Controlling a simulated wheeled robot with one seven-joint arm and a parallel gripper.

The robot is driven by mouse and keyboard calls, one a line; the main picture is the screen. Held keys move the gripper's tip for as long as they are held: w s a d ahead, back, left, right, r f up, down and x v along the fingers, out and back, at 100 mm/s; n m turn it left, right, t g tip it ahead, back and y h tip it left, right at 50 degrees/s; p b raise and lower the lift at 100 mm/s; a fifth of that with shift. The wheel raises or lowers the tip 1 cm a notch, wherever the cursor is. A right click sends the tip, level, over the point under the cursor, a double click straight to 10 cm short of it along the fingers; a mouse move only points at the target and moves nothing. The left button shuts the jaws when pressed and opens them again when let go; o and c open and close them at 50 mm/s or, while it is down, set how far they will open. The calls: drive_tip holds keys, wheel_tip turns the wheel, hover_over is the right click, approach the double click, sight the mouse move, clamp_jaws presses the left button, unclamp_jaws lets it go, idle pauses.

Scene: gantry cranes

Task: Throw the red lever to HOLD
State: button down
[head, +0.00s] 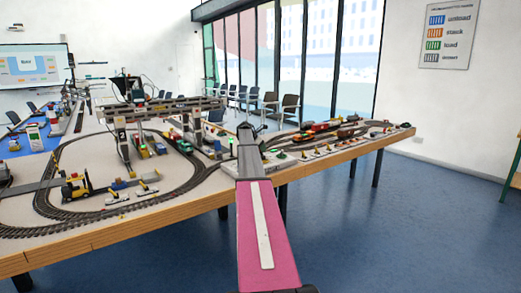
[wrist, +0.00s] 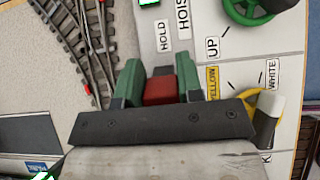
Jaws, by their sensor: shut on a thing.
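The red lever (wrist: 160,89) shows in the wrist view as a red block between the two green fingers of my gripper (wrist: 159,82). The gripper is shut on it. The HOLD label (wrist: 163,36) lies on the pale panel just beyond the fingers, with the HOIST label (wrist: 183,14) to its right. The lever's base is hidden by the gripper, so I cannot tell its exact setting. In the head view my gripper (head: 247,130) is at the far end of my arm, over the layout table; the lever cannot be made out there.
In the wrist view, a green handwheel (wrist: 252,9) stands at upper right near the UP label (wrist: 212,47). A yellow-and-white control (wrist: 266,115) is close on the right. Rail tracks (wrist: 80,40) run at left. In the head view, a grey gantry crane (head: 160,108) stands left of my arm.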

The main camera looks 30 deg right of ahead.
drive_tip(key=shift+w+d+r+y, duration=0.1)
drive_tip(key=shift+w+d+y, duration=0.05)
drive_tip(key=shift+d+y, duration=0.7)
drive_tip(key=y, duration=0.1)
drive_tip(key=d+y, duration=0.1)
drive_tip(key=y, duration=0.1)
drive_tip(key=shift+d+f+g+y, duration=0.15)
drive_tip(key=shift+d+f+y, duration=0.2)
drive_tip(key=shift+y, duration=0.7)
drive_tip(key=shift+d+f+g+y, duration=0.2)
drive_tip(key=shift+d+y, duration=0.15)
drive_tip(key=shift+y, duration=0.65)
drive_tip(key=c, duration=0.8)
unclamp_jaws()
drive_tip(key=shift+o, duration=0.2)
